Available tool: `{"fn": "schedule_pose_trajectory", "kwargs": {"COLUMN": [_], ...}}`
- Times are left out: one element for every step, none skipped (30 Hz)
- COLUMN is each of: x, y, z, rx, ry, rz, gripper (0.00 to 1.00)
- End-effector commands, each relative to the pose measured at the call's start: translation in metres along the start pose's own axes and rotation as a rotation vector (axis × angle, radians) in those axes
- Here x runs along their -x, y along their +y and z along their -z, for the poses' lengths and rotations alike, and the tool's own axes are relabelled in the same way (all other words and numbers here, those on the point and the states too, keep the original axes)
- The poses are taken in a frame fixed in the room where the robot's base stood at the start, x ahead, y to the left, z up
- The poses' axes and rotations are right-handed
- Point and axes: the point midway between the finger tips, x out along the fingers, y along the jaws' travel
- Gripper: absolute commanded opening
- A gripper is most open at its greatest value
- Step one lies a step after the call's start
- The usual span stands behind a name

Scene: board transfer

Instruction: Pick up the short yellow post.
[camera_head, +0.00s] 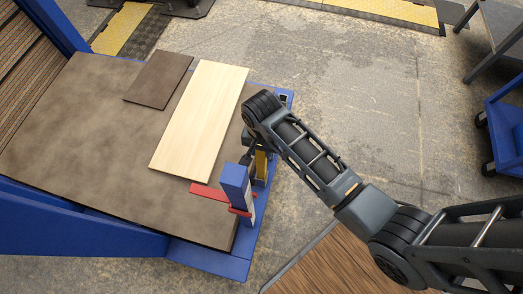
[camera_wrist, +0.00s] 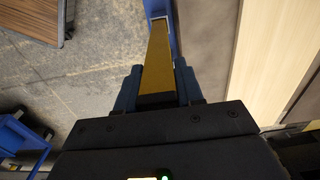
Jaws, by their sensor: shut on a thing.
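The short yellow post (camera_head: 261,164) stands at the right edge of the blue-framed table, partly hidden behind my arm. In the wrist view the yellow post (camera_wrist: 158,62) lies between the two fingers of my gripper (camera_wrist: 157,88), which is shut on it. In the head view my gripper (camera_head: 250,158) is mostly hidden by my own wrist. Whether the post is clear of the blue edge cannot be told.
A blue post (camera_head: 236,186) with red parts stands close in front of the yellow post. A pale wooden board (camera_head: 205,115) and a dark brown board (camera_head: 158,79) lie on the brown tabletop (camera_head: 80,150). A blue cart (camera_head: 507,125) stands at far right. Concrete floor is open beyond the table.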

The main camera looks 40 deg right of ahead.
Motion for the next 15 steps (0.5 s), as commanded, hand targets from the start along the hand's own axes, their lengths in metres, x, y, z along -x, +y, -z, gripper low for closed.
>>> {"fn": "schedule_pose_trajectory", "kwargs": {"x": [0.0001, 0.0001, 0.0001, 0.0001, 0.0001, 0.0001, 0.0001, 0.0001, 0.0001, 0.0002, 0.0002, 0.0002, 0.0002, 0.0002, 0.0002], "y": [0.0000, 0.0000, 0.0000, 0.0000, 0.0000, 0.0000, 0.0000, 0.0000, 0.0000, 0.0000, 0.0000, 0.0000, 0.0000, 0.0000, 0.0000], "z": [0.0000, 0.0000, 0.0000, 0.0000, 0.0000, 0.0000, 0.0000, 0.0000, 0.0000, 0.0000, 0.0000, 0.0000, 0.0000, 0.0000, 0.0000], "rx": [0.000, 0.000, 0.000, 0.000, 0.000, 0.000, 0.000, 0.000, 0.000, 0.000, 0.000, 0.000, 0.000, 0.000, 0.000], "ry": [0.000, 0.000, 0.000, 0.000, 0.000, 0.000, 0.000, 0.000, 0.000, 0.000, 0.000, 0.000, 0.000, 0.000, 0.000], "rz": [0.000, 0.000, 0.000, 0.000, 0.000, 0.000, 0.000, 0.000, 0.000, 0.000, 0.000, 0.000, 0.000, 0.000, 0.000], "gripper": [0.25, 0.22, 0.19, 0.16, 0.13, 0.09, 0.06, 0.03, 0.00, 0.00, 0.00, 0.00, 0.00, 0.00, 0.00]}}
